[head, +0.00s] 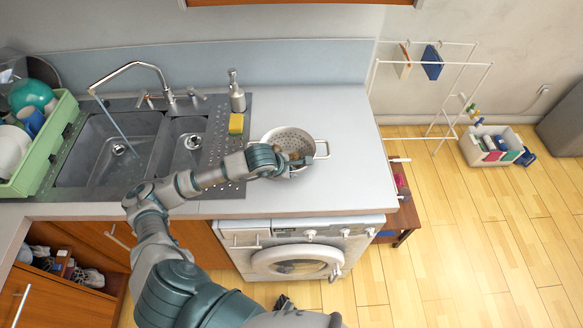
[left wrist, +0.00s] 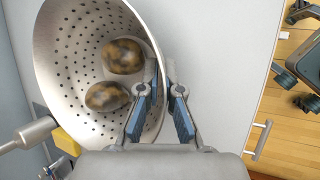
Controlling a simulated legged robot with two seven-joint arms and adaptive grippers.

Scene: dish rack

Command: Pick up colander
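The colander (head: 288,136) is a pale metal bowl with many holes, standing on the counter right of the sink. In the left wrist view the colander (left wrist: 75,60) appears tilted, with two brown mottled potatoes (left wrist: 123,56) (left wrist: 107,96) inside. My left gripper (head: 293,160) is at its near rim and hides part of it. In the left wrist view my left gripper (left wrist: 164,88) has one finger inside the bowl and one outside, with the rim between them. The gap is narrow, and I cannot tell whether both fingers press on the rim. My right gripper is not clearly visible.
A soap dispenser (head: 236,92) and yellow sponge (head: 236,124) stand left of the colander, beside the double sink (head: 112,150). A green dish rack (head: 42,150) is at far left. A washing machine (head: 298,250) is below. Bare counter (head: 355,170) lies right of the colander.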

